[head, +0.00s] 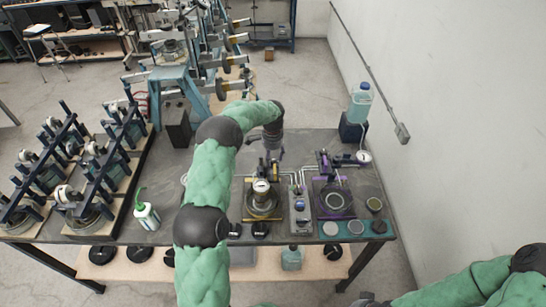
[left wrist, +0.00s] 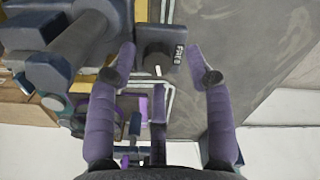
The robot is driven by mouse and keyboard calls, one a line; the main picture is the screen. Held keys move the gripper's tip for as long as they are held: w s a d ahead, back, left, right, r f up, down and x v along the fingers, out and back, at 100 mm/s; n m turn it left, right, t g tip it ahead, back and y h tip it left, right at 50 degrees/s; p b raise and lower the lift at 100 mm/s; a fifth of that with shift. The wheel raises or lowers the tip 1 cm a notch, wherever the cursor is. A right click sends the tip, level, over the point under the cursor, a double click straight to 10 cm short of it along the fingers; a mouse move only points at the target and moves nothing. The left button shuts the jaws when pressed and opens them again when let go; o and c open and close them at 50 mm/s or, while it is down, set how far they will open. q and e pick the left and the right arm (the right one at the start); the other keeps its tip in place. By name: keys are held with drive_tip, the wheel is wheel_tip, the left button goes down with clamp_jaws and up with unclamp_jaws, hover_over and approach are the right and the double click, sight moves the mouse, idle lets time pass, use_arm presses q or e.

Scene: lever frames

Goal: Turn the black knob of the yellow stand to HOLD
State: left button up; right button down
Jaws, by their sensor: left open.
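The yellow stand (head: 249,211) is on the grey bench, with a round gauge on it; the left arm partly covers it. My left gripper (head: 272,150) is above the back of this stand, pointing down. In the left wrist view its fingers (left wrist: 161,62) are spread apart. A dark knob-like block (left wrist: 158,48) shows between and beyond the fingertips, with a short white mark. A label reading FREE (left wrist: 178,55) is just to its right. I see no HOLD label.
A purple stand (head: 349,211) with a round dish is to the right, past a grey box (head: 299,222). A blue-capped bottle (head: 360,104) stands at the back right. A white bottle (head: 147,217) and lever frames (head: 98,165) are to the left. Pipes run close by the gripper.

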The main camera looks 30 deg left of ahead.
sight(273, 159)
use_arm(q)
wheel_tip(273, 159, up, 12)
drive_tip(key=shift+f, duration=0.25)
drive_tip(key=shift+d, duration=0.1)
idle(0.5)
